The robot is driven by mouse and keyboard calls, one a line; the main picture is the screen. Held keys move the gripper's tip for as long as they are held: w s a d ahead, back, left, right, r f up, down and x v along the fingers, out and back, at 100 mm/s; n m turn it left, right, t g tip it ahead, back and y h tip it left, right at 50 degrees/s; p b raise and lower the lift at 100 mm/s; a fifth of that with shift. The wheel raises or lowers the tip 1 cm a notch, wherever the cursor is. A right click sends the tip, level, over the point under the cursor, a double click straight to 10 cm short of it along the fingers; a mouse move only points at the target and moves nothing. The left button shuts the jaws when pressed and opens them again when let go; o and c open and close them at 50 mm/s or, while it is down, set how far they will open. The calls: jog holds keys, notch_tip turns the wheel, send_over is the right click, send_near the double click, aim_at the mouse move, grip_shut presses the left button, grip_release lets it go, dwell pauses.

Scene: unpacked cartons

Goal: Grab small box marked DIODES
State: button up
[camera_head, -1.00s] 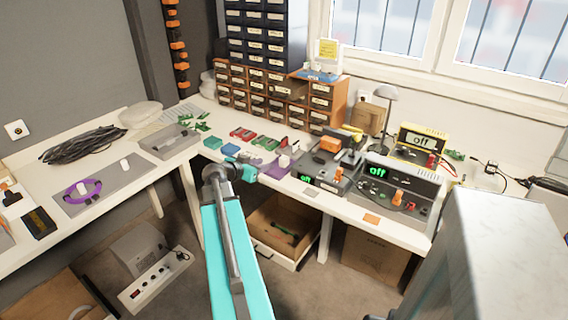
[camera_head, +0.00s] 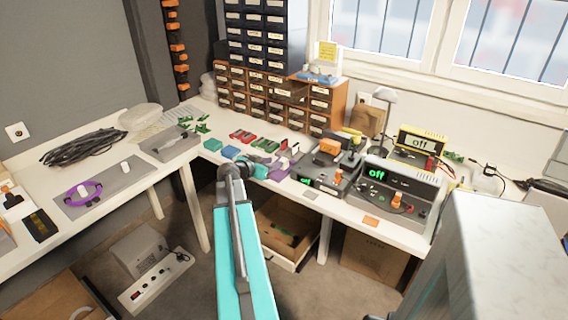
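Several small coloured boxes sit along the workbench: a teal box (camera_head: 212,143), a blue box (camera_head: 231,151), a red box (camera_head: 241,135), a green box (camera_head: 259,142) and a purple item (camera_head: 279,171). Their markings are too small to read, so I cannot tell which one is marked DIODES. My gripper (camera_head: 262,169) is at the front edge of the bench, just right of the blue box and beside the purple item. Its fingers are small and partly hidden by my wrist, so I cannot tell whether they are open or hold anything.
Labelled brown drawers (camera_head: 262,100) stand behind the boxes. A grey device (camera_head: 325,172) and a power supply showing "off" (camera_head: 398,190) stand to the right. A cable coil (camera_head: 84,146) lies on the left table.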

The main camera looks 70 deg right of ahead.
aim_at(283, 160)
jog(key=shift+x, duration=1.55)
jog(key=shift+p, duration=0.3)
jog(key=shift+p+x, duration=1)
jog(key=shift+x, duration=1.6)
jog(key=c, duration=0.8)
jog(key=shift+r, duration=0.1)
